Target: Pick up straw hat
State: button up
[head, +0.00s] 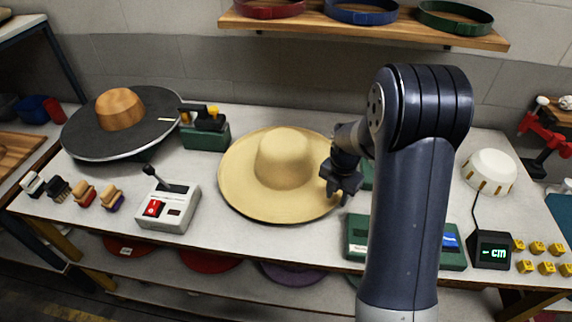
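The straw hat (284,160) is pale yellow with a round crown and a wide brim. It sits crown up near the middle of the white workbench (330,238). My gripper (340,195) is at the right side of its brim, with the fingers pointing down. The gripper overlaps the brim's right edge in this view. I cannot tell whether the fingers touch the brim or whether they are open or shut. My arm hides part of the bench to the right of the hat.
A black disc with a wooden crown block (120,109) stands at the left. A control box with a lever (168,207) is left of the hat, and a green device (205,134) behind it. Green boxes (357,236) are at front right. A white dome (489,172) stands farther right.

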jog(key=shift+f, duration=1.1)
jog(key=shift+c, duration=0.4)
grip_shut()
